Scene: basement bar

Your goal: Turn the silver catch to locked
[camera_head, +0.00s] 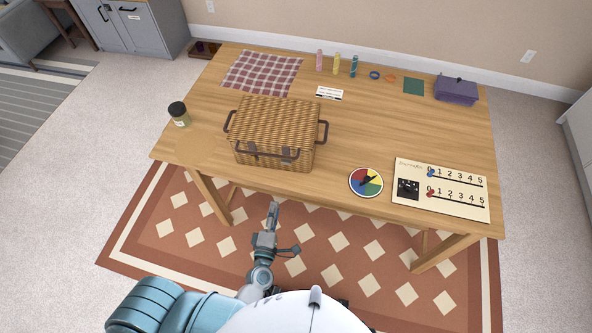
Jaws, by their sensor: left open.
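A closed wicker basket (274,122) with dark handles stands on the wooden table, towards its front left. Small dark fastenings show on its front face near the front handle (262,153). A silver catch is too small to make out for certain in this view. My left gripper (274,209) is open, in front of the table's front edge and below the basket in the picture. It is apart from the basket and touches nothing that I can see. My right gripper is not in view.
The tabletop right of the basket is largely clear.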

